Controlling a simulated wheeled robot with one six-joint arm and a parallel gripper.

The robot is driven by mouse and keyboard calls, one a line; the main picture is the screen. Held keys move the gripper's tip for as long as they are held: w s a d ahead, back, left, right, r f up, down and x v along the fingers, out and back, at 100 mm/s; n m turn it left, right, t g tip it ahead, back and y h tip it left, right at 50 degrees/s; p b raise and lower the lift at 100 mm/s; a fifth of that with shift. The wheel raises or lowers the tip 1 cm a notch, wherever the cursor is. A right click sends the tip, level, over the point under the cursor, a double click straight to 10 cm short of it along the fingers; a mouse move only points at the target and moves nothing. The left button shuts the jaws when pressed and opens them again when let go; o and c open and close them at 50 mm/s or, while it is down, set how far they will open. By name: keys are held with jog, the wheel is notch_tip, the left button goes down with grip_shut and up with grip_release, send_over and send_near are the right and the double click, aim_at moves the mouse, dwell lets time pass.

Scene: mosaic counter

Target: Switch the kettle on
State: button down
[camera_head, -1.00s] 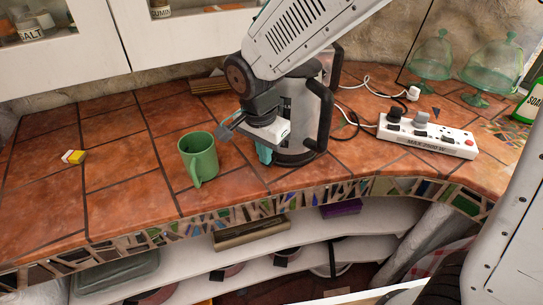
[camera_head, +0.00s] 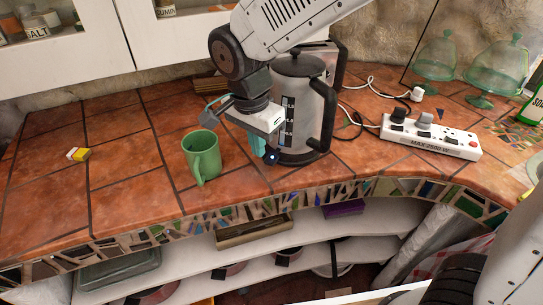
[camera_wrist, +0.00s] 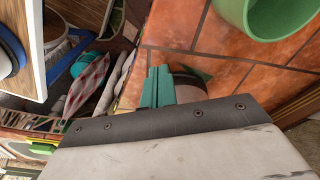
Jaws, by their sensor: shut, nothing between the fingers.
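The grey kettle (camera_head: 298,80) stands upright on the tiled counter, with a black lid, a black handle on its right side and a level window with marks on its front. A small dark round part (camera_head: 271,157) shows low at its front left; I cannot tell whether it is the switch. My gripper (camera_head: 260,146) has teal fingers, shut and empty, just left of the kettle's lower body. I cannot tell whether they touch it. In the wrist view the teal fingers (camera_wrist: 158,88) are together, pointing at the counter.
A green mug (camera_head: 202,155) stands close to the left of my gripper. A white power strip (camera_head: 430,138) with plugs lies to the right, and cables run behind the kettle. Green glass domes (camera_head: 437,55) stand at back right. A small yellow-and-white item (camera_head: 77,154) lies far left.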

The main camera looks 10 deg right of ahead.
jog(key=r, duration=0.4)
jog(key=shift+s+a+r, duration=0.1)
jog(key=shift+s+a, duration=0.05)
jog(key=shift+a, duration=0.05)
jog(key=s+d+r+n, duration=0.1)
jog(key=s+d+n, duration=0.3)
jog(key=s+d, duration=0.4)
jog(key=s+d+r+n, duration=0.2)
jog(key=s+d+n, duration=0.3)
jog(key=s+d, duration=0.4)
jog(key=d, duration=0.7)
jog(key=shift+s+r+t+y, duration=0.25)
jog(key=shift+s+t+y, duration=0.05)
jog(key=shift+y, duration=0.1)
